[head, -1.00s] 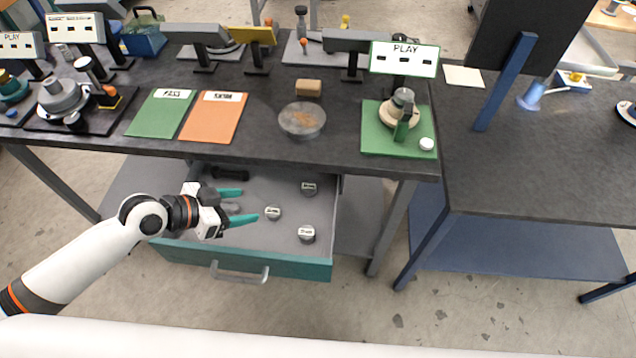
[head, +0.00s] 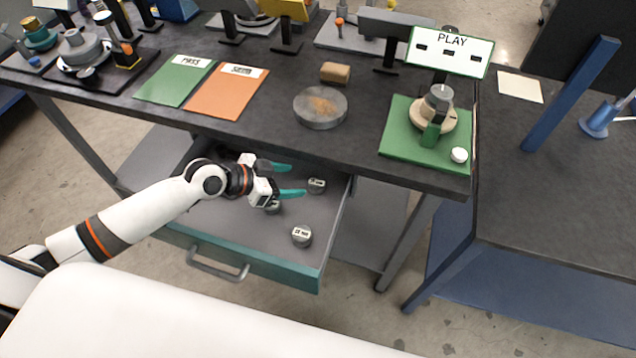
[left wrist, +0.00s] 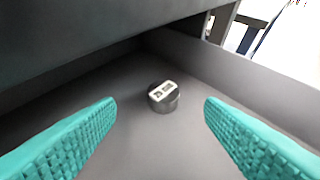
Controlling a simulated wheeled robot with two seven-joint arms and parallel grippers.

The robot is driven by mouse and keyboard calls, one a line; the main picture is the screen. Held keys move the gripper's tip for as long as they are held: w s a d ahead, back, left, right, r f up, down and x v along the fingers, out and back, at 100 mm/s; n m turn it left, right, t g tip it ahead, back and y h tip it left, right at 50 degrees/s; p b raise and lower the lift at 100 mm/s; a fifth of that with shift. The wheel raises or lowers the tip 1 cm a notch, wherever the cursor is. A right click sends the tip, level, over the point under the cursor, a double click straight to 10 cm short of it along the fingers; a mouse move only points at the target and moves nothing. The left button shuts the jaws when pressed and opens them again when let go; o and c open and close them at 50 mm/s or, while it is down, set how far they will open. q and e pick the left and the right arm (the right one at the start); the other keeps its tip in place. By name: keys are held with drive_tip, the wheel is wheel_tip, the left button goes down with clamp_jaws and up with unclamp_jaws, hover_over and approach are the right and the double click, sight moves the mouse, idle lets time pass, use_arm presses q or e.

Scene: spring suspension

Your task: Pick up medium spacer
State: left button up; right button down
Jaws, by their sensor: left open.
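Several small grey round spacers with white labels lie in the open drawer. The far-right spacer (head: 316,185) is just beyond my left gripper (head: 297,180). A second spacer (head: 272,207) is partly hidden under that gripper, and a front spacer (head: 301,235) lies nearer the drawer front. I cannot tell from the labels which is the medium one. In the left wrist view one spacer (left wrist: 163,97) stands on the drawer floor, ahead of and between the teal fingers (left wrist: 160,135), not touched. My left gripper is open and empty. My right gripper is not seen.
The drawer (head: 240,260) is pulled out under the dark table (head: 250,105), whose edge overhangs the drawer's back. On the table are a round dish (head: 320,108), green and orange mats and a green-based fixture (head: 395,145). The drawer floor around the front spacer is clear.

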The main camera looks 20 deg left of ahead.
sight(314, 183)
use_arm(q)
drive_tip(key=x, duration=0.3)
drive_tip(key=p+x, duration=0.1)
drive_tip(key=x, duration=0.3)
drive_tip(key=shift+d+f, duration=0.25)
drive_tip(key=shift+f, duration=0.15)
drive_tip(key=shift+s, duration=0.1)
drive_tip(key=shift+c, duration=0.3)
drive_tip(key=c, duration=1.1)
drive_tip(key=shift+o, duration=0.2)
drive_tip(key=shift+a+r, duration=0.1)
